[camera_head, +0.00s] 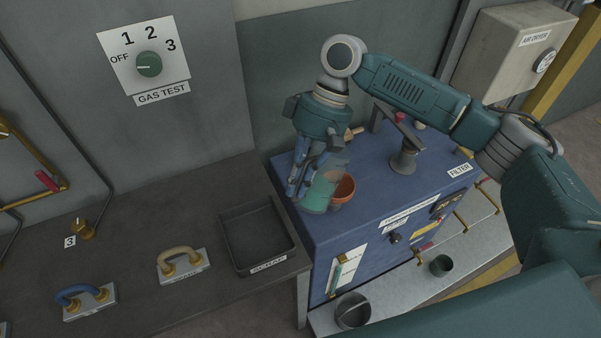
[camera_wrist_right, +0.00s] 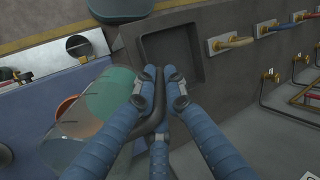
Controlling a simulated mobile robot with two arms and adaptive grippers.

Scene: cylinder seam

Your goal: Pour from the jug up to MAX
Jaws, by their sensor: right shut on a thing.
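The jug (camera_head: 316,193) is a clear cylinder with green liquid in its lower part; it stands out at the left end of the blue cabinet top. My right gripper (camera_head: 306,172) is shut on it, apparently by the dark handle. The jug (camera_wrist_right: 100,100) also shows left of the fingers in the right wrist view. An orange-brown round opening (camera_head: 344,187) is right beside the jug, partly hidden by it. I cannot tell the jug's exact tilt or whether it touches the cabinet. A white gauge plate (camera_head: 347,265) is on the cabinet front; no MAX mark is readable. My left gripper is out of view.
The blue cabinet (camera_head: 390,205) carries a grey filter post (camera_head: 404,160) at the back. A dark tray (camera_head: 258,239) is on the bench to the left. A metal bucket (camera_head: 353,311) and a small cup (camera_head: 441,265) stand on the low ledge in front.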

